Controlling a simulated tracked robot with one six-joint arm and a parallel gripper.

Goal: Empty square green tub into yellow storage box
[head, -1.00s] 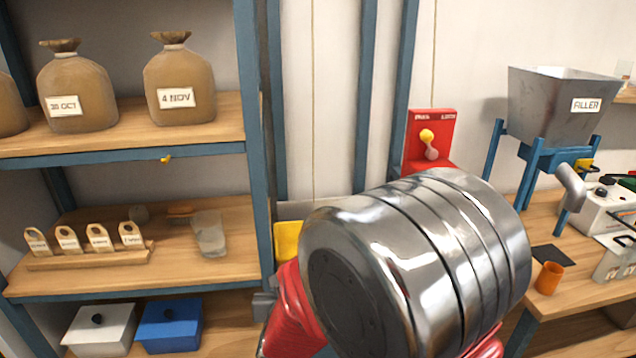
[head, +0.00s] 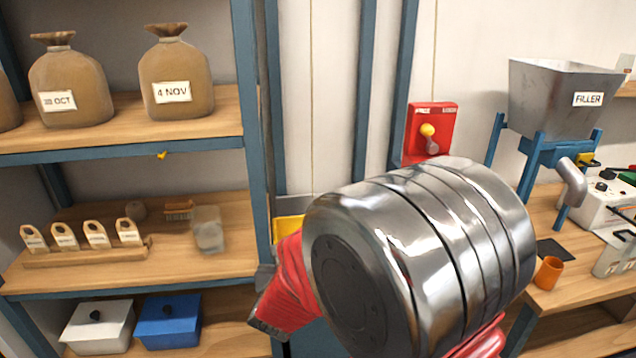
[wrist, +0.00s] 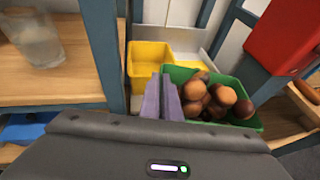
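The square green tub (wrist: 257,123) shows in the wrist view, holding several brown chestnuts (wrist: 207,95). My gripper (wrist: 166,96) has its two purple-grey fingers close together at the tub's left wall, one on each side, and appears shut on that wall. The yellow storage box (wrist: 140,83) stands just beyond and to the left of the tub, with its opening up. A small part of the yellow box (head: 289,228) shows in the head view. My arm hides the gripper and the tub there.
A blue-framed shelf (head: 245,150) with sacks and a clear cup (head: 208,230) stands at left. A red lever panel (head: 430,130) is on the wall. A filler hopper (head: 560,100) and an orange cup (head: 548,273) are on the right bench.

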